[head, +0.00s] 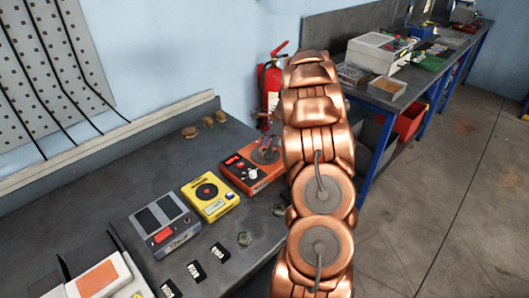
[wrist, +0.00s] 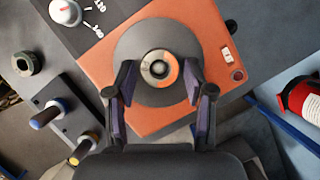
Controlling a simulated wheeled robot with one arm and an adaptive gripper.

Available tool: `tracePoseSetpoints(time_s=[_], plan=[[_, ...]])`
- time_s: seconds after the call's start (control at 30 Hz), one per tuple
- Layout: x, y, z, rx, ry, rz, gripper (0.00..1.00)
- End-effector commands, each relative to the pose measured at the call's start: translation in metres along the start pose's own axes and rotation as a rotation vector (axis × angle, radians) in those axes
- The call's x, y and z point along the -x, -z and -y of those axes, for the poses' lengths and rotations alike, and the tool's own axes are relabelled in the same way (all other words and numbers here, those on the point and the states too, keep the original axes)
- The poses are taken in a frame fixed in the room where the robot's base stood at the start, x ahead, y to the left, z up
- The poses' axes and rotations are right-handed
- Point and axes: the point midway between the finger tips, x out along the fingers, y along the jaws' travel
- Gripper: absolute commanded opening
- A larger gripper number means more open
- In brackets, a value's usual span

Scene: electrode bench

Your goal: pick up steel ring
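A small shiny ring (wrist: 159,69), grey with an orange-tinted right side, sits at the middle of a dark round plate (wrist: 135,45) in the wrist view. The plate is on top of an orange device (wrist: 97,50); the device also shows in the head view (head: 240,175). My gripper (wrist: 160,90) is open, with its two fingers apart over the near part of the plate. The ring lies between and just beyond the fingertips in the picture, and nothing is held. The height gap to the ring is unclear. In the head view the ring is too small to make out.
A dark nut-like ring (wrist: 28,63) lies on the bench left of the device. A yellow device (head: 210,197) and a grey device (head: 163,225) stand nearby. A red fire extinguisher (head: 270,85) is beyond the bench.

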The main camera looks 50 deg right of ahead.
Motion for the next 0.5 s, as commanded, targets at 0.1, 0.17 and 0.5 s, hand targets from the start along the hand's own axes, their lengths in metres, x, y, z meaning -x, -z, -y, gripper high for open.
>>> tracePoseSetpoints(time_s=[0.1, 0.17, 0.5], plan=[[0.0001, 0.0000, 0.0000, 0.000, 0.000, 0.000, 0.37], [0.0002, 0.0000, 0.0000, 0.000, 0.000, 0.000, 0.31], [0.0004, -0.0001, 0.0001, 0.000, 0.000, 0.000, 0.00]])
